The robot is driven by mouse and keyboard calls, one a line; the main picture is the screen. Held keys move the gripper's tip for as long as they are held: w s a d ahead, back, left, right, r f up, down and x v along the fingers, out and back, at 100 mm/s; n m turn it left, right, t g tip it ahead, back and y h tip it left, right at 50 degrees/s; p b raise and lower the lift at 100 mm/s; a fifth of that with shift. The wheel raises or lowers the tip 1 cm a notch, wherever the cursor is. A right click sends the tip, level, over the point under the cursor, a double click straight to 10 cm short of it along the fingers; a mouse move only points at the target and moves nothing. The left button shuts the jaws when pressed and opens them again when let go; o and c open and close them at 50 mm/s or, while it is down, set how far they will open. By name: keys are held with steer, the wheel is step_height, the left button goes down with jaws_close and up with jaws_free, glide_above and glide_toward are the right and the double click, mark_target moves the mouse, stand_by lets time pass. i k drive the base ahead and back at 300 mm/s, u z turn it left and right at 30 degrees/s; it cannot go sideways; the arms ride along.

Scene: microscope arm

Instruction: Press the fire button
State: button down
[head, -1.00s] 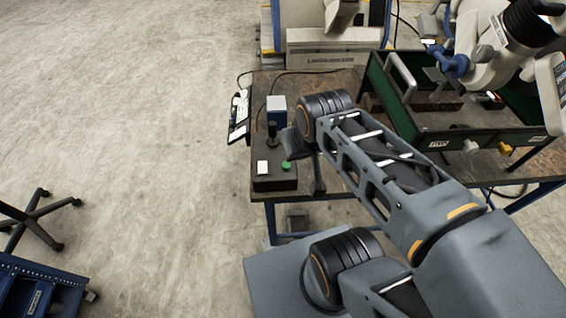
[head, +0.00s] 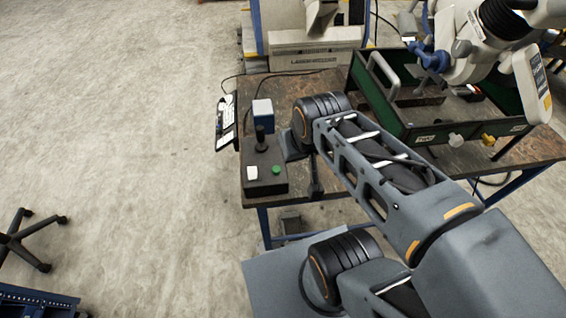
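A black control box (head: 265,186) sits at the left front corner of the worktable. No label shows which one is the fire button. My gripper (head: 304,168) is just right of the box, at the end of my arm, seen partly below the dark wrist joint. Its dark parts look apart from the buttons. Much of it is hidden or too dark to tell whether it is open or shut.
A blue and white box (head: 262,113) stands behind the joystick. A green-walled tray (head: 392,112) and a white microscope (head: 470,50) are at the right. Open floor lies to the left.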

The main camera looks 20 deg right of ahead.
mark_target(276, 170)
steer(key=z, duration=1.95)
steer(key=k, duration=1.15)
steer(key=u, duration=1.7)
steer(key=i, duration=0.5)
steer(key=u, duration=0.15)
